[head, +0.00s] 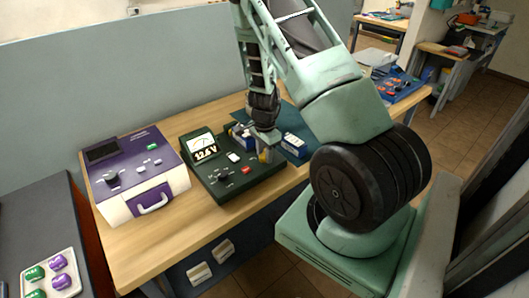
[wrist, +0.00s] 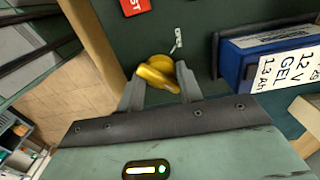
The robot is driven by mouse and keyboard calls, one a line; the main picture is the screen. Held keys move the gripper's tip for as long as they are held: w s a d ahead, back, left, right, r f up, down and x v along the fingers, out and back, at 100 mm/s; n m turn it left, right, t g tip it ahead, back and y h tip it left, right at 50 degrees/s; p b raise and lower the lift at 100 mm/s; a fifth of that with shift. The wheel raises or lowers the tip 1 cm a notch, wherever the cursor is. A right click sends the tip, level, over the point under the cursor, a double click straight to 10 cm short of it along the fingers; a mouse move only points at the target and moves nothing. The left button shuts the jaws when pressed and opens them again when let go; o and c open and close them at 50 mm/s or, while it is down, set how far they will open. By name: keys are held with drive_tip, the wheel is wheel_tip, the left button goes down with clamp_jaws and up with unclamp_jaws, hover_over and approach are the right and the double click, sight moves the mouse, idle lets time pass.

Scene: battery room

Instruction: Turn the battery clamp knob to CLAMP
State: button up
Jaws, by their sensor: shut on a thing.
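The yellow clamp knob (wrist: 157,72) sits on the dark green panel in the wrist view, between the two grey fingers of my gripper (wrist: 160,84). My gripper is shut on the knob. A white mark (wrist: 178,39) is on the panel just beyond it. A blue battery labelled 12 V GEL (wrist: 235,65) lies to the right of the knob. In the head view my gripper (head: 267,153) reaches down at the right end of the green tester (head: 245,192), whose display reads about 12.6 V. The arm hides part of the battery there.
A purple and white case (head: 150,195) stands left of the tester on the wooden bench (head: 205,236). Another blue battery (head: 294,143) sits on a dark mat behind the gripper. A red button (wrist: 134,6) is on the panel. A blue panel (head: 400,87) stands further right.

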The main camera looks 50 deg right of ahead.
sight(264, 152)
drive_tip(key=o, duration=1)
wheel_tip(264, 152, up, 17)
drive_tip(key=shift+r+b, duration=0.2)
drive_tip(key=shift+b, duration=0.1)
